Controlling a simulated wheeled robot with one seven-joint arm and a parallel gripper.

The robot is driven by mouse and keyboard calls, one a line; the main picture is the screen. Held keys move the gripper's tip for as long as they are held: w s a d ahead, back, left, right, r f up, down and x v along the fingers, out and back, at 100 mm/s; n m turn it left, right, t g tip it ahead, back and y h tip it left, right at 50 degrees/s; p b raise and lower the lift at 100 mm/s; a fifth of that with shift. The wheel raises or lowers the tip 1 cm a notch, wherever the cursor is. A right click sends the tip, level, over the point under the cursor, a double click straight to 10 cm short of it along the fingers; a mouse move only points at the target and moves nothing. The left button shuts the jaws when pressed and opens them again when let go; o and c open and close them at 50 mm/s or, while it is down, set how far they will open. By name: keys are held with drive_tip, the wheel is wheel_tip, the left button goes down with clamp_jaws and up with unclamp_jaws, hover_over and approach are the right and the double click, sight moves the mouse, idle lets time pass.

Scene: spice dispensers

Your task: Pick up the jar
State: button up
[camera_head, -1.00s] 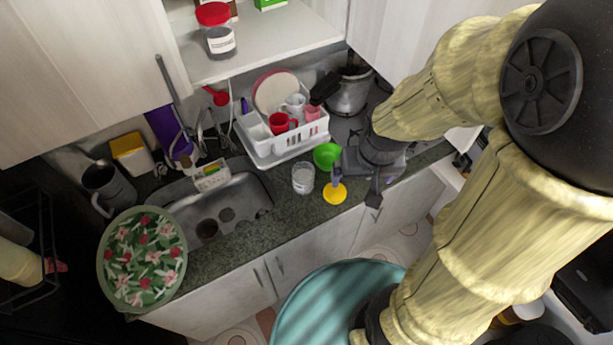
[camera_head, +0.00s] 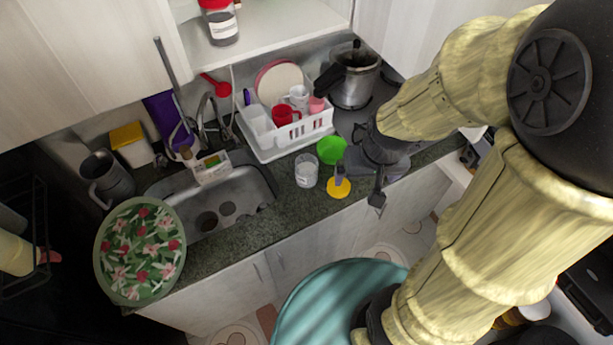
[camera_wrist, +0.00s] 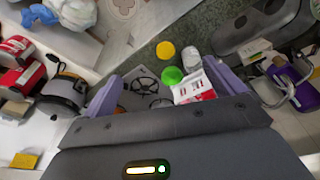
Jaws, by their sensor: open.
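A clear jar (camera_head: 307,171) stands upright on the dark counter, right of the sink; a pale, small form that looks like it shows in the wrist view (camera_wrist: 192,57). A second jar, red-lidded with a label (camera_head: 220,24), stands on the cupboard shelf, its top cut off by the frame. My gripper (camera_head: 359,187) is open and empty above the counter, right of the clear jar and apart from it. In the wrist view its two purple-grey fingers (camera_wrist: 164,72) stand wide apart. A yellow disc (camera_head: 339,188) lies close to one finger.
A green cup or bowl (camera_head: 331,150) and a white dish rack (camera_head: 262,148) are behind the clear jar. A metal pot (camera_head: 355,88) stands at the back. The sink (camera_head: 245,185) and a flowered round item (camera_head: 141,285) are left. Counter front is mostly clear.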

drive_tip(key=s+b+x, duration=0.2)
drive_tip(key=b+x, duration=0.8)
drive_tip(key=x, duration=0.2)
drive_tip(key=shift+s+f, duration=0.3)
drive_tip(key=shift+s, duration=0.05)
drive_tip(key=shift+r, duration=0.1)
